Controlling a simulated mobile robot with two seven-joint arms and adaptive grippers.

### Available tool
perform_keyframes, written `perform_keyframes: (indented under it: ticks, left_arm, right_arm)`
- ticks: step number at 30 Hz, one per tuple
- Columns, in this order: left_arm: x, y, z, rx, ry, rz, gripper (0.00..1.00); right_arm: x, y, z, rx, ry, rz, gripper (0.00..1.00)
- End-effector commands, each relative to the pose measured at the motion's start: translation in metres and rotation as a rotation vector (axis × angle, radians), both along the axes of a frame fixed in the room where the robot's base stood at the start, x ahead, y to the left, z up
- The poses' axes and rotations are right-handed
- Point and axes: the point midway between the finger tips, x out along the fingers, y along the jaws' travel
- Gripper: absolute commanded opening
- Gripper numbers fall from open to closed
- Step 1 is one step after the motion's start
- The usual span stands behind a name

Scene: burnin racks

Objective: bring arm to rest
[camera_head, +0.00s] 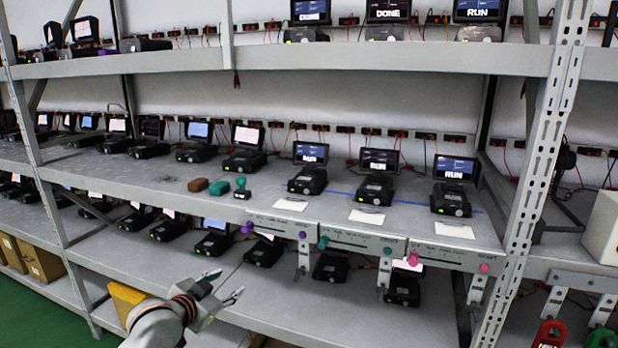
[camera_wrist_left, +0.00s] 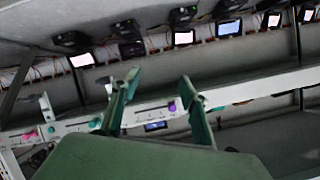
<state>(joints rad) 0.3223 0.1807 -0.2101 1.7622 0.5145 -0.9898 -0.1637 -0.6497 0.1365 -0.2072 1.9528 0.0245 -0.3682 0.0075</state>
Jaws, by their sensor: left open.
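My left gripper (camera_head: 222,298) is low at the left of centre in the head view, in front of the lower shelf. Its fingers are spread with nothing between them. In the left wrist view the two green fingers (camera_wrist_left: 158,100) stand apart, with the shelf edge behind them. My right gripper is in neither view.
The middle shelf (camera_head: 120,180) holds several small devices with screens, such as one reading RUN (camera_head: 310,170). A row of slotted brackets with coloured knobs (camera_head: 323,243) hangs from its front edge. A rack upright (camera_head: 533,165) stands at right. Cardboard boxes (camera_head: 38,258) sit low at left.

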Motion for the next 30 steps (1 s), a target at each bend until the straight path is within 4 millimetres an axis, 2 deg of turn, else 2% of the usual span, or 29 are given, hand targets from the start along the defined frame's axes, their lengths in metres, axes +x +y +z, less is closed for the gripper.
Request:
perform_keyframes:
  ticks: [1, 6, 8, 12, 15, 18, 22, 26, 30]
  left_arm:
    - [-0.021, -0.001, -0.035, -0.018, 0.031, 0.013, 0.44]
    - [-0.089, -0.001, -0.119, -0.070, 0.093, 0.058, 0.44]
    - [-0.116, -0.001, -0.145, -0.086, 0.115, 0.073, 0.44]
    - [-0.185, -0.003, -0.197, -0.123, 0.165, 0.105, 0.44]
    - [-0.237, -0.004, -0.226, -0.149, 0.197, 0.125, 0.44]
    - [-0.285, -0.005, -0.246, -0.169, 0.226, 0.141, 0.44]
    - [-0.331, -0.007, -0.261, -0.189, 0.251, 0.155, 0.44]
    - [-0.355, -0.008, -0.266, -0.200, 0.264, 0.163, 0.44]
    - [-0.361, -0.008, -0.267, -0.205, 0.267, 0.164, 0.44]
  right_arm:
    - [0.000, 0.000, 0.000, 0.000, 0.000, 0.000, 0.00]
    - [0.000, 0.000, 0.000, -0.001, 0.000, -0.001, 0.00]
    - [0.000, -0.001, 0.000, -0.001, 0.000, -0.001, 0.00]
    - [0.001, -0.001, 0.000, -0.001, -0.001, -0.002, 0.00]
    - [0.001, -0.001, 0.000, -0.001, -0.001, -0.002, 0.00]
    - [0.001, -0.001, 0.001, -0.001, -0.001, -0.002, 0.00]
    - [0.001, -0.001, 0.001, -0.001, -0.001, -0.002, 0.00]
    - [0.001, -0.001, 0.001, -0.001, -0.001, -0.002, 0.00]
    - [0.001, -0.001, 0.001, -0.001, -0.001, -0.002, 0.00]
